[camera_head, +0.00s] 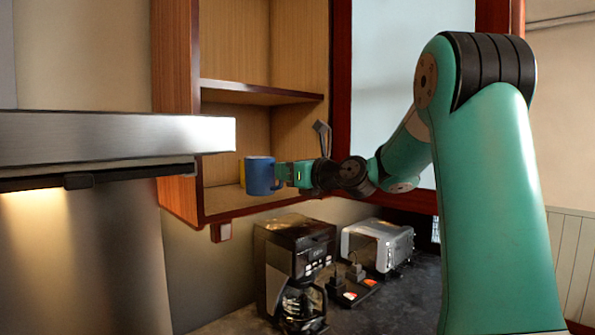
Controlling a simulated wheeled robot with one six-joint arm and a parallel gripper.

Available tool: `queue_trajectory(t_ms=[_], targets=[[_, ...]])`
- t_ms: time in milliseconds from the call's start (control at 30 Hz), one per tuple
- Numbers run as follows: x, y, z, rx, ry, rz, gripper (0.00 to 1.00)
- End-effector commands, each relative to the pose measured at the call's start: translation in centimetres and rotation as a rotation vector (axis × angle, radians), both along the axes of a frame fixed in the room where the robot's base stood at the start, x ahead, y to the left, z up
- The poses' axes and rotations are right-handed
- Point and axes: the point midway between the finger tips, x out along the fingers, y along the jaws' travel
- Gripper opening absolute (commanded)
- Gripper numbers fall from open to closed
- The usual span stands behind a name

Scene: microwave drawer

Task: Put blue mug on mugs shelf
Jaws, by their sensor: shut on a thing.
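The blue mug (260,176) is upright in front of the lower compartment of the open wooden shelf unit (263,96). My gripper (281,174) is shut on the mug at its right side, where the handle is. A strip of something yellow (242,172) shows just left of the mug, mostly hidden behind it. I cannot tell whether the mug is past the shelf's front edge or touching the lower board (255,205).
A steel range hood (110,137) juts out close on the left. A cabinet door frame (341,95) stands right of the shelf. Below are a coffee maker (294,262) and a toaster (377,245) on the dark counter (405,300).

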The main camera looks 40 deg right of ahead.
Motion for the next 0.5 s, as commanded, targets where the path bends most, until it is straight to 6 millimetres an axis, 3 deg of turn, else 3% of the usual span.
queue_trajectory(t_ms=[500], targets=[[6.6, 0.3, 0.2, 0.001, -0.001, 0.002, 0.00]])
